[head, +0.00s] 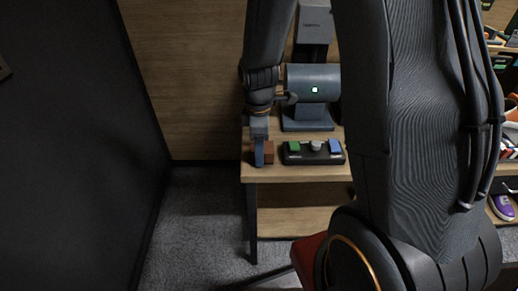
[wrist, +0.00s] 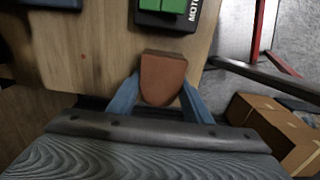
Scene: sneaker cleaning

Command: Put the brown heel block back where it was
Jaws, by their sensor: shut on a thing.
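The brown heel block (wrist: 162,80) is between the two blue fingers of my gripper (wrist: 158,95) in the wrist view, with a finger against each side. In the head view the block (head: 268,151) shows partly behind a blue finger of my gripper (head: 259,153), at the left front corner of the wooden table (head: 300,172). My gripper is shut on it. The block is at or just above the tabletop; I cannot tell whether it touches the wood.
A black control box with a green button (head: 294,146), a grey knob and a blue button (head: 334,146) sits just right of the block. A dark grey machine (head: 312,84) with a lit indicator stands behind. Cardboard boxes (wrist: 270,122) are below the table edge. Shoes (head: 502,207) stand on shelves at right.

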